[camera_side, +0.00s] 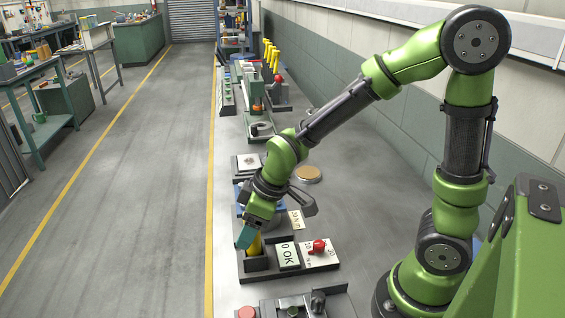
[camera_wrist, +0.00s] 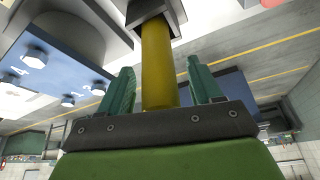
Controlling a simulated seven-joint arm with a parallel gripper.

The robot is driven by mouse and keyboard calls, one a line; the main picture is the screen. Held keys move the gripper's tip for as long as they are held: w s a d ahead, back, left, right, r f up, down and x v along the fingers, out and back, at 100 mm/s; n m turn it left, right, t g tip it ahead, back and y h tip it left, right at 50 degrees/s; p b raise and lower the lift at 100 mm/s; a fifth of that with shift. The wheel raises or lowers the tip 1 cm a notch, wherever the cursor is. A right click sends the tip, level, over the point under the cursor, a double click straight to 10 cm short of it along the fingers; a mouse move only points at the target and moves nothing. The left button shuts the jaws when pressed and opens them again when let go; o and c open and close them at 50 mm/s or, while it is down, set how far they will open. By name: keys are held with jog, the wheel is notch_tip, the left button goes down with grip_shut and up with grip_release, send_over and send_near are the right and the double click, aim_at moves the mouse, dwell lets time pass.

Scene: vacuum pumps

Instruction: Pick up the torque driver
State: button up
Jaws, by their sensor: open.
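The torque driver shows as a yellow handle (camera_side: 255,244) standing in a dark holder (camera_side: 257,263) on the bench in the side view. In the wrist view the yellow handle (camera_wrist: 158,60) runs between the two teal fingers of my gripper (camera_wrist: 160,84), and its far end meets the dark holder (camera_wrist: 165,12). My gripper (camera_side: 246,237) is open around the handle, with a gap visible on each side in the wrist view. The driver's lower end is hidden in the holder.
Beside the holder are an "OK" plate (camera_side: 288,255) and a panel with a red knob (camera_side: 318,246). A blue pump part with pale bolts (camera_wrist: 35,58) is close at the wrist view's left. A control box with a red button (camera_side: 246,312) is in front. Bare bench (camera_side: 370,185) lies right.

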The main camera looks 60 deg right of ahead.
jog(key=shift+w+f, duration=0.15)
jog(key=shift+f, duration=0.2)
jog(key=shift+c, duration=0.4)
grip_shut()
jog(key=shift+r, duration=0.1)
jog(key=shift+r, duration=0.1)
notch_tip(320, 180, up, 15)
dwell(0.4)
